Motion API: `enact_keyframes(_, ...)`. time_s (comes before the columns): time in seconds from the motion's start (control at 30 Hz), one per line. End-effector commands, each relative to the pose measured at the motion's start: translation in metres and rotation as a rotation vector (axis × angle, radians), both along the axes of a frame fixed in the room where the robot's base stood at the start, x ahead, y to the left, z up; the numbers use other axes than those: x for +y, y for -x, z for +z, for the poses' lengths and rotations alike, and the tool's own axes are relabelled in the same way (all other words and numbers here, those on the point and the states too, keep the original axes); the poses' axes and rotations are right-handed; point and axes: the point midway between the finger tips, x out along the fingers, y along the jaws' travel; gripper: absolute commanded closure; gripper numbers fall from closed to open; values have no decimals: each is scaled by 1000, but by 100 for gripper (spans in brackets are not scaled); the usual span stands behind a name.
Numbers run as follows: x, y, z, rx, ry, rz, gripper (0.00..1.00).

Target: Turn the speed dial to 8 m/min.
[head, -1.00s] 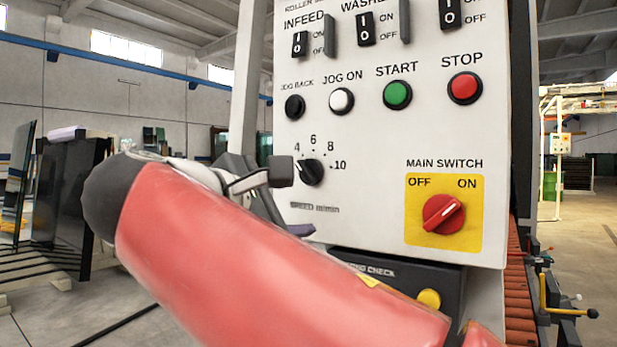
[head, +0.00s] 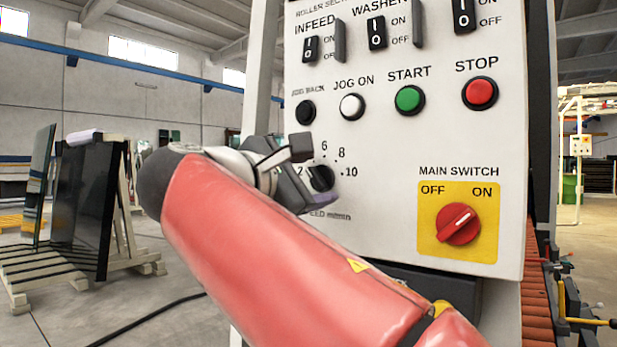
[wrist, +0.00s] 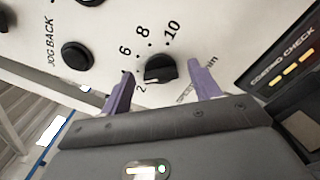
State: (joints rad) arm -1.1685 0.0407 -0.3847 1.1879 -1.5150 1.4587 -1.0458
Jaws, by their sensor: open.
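The speed dial (head: 322,178) is a black knob on the white control panel, partly covered by my gripper in the head view. In the wrist view the dial (wrist: 160,69) lies between the two purple fingertips, with a gap on each side. The marks 2, 6, 8 and 10 show around it; the 4 is hidden behind the left finger. A pale pointer line seems to face the low-number side, but its exact setting is unclear. My gripper (wrist: 160,72) is open around the dial; it also shows in the head view (head: 308,176).
Black, white, green and red buttons sit above the dial, the green START (head: 410,100) among them. The red main switch (head: 458,223) is at lower right.

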Motion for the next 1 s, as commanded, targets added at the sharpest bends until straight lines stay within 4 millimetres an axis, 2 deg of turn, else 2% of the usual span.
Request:
enact_keyframes(0.13, 0, 0, 0, 0, 0, 0, 41)
enact_keyframes(0.47, 0, 0, 0, 0, 0, 0, 83)
enact_keyframes(0.77, -1, 0, -1, -24, -31, -1, 83)
enact_keyframes(1.0, -1, 0, -3, -109, -141, -3, 83)
